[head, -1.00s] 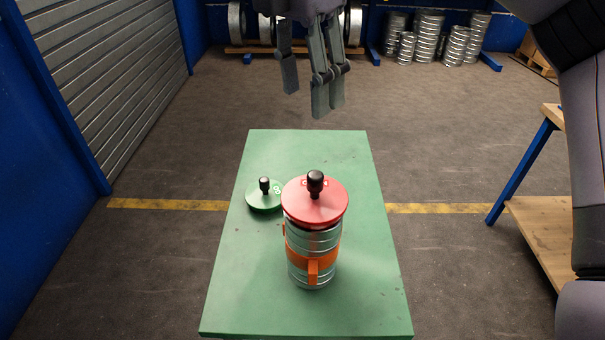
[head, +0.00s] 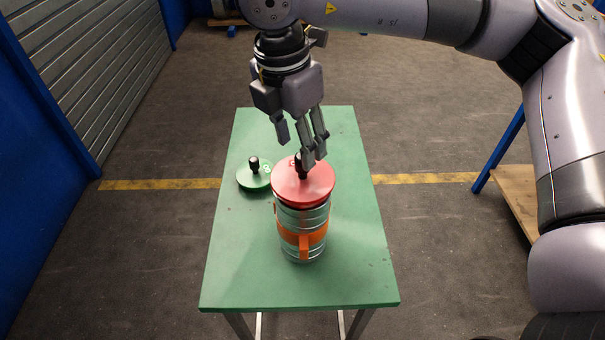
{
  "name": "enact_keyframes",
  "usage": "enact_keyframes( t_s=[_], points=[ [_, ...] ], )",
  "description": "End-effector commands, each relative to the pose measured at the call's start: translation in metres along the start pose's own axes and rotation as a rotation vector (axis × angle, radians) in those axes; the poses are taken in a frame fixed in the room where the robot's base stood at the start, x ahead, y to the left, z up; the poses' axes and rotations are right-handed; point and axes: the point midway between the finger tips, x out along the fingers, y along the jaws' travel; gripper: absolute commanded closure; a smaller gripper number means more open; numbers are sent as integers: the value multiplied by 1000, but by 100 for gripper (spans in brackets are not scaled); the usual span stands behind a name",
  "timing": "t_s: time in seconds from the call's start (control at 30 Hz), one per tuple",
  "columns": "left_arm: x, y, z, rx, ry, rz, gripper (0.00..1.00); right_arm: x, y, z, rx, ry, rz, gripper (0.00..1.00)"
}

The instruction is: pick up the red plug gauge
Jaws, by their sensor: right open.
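The red plug gauge (head: 303,186) is a round red disc with a black knob. It sits on top of the upright spiral duct (head: 302,219), which has an orange band (head: 303,239) around it. The duct stands on the green table (head: 233,265). My right gripper (head: 297,152) is open and points down from above. Its fingertips are at the knob's height, and the fingers on its right side overlap part of the knob in the picture. I cannot tell whether they touch it. My left gripper is not in view.
A green plug gauge (head: 254,176) with a black knob lies on the table, left of the duct. A wooden workbench (head: 514,198) with blue legs stands at the right. The front of the green table is clear.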

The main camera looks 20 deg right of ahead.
Motion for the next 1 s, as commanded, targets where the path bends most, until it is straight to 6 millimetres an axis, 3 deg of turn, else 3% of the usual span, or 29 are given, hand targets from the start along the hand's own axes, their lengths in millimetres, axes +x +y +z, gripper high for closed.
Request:
enact_keyframes(
  t_s=[0.13, 0.3, 0.57, 1.0],
  points=[
    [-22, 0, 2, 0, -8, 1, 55, 18, -2, 5, 0, 1, -6, 54],
    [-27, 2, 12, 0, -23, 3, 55, 40, -2, 4, 1, 1, -4, 54],
    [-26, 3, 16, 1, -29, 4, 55, 45, -1, 4, 1, 0, -1, 54],
    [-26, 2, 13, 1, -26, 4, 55, 44, -1, 4, 1, 0, -1, 83]
  ],
)
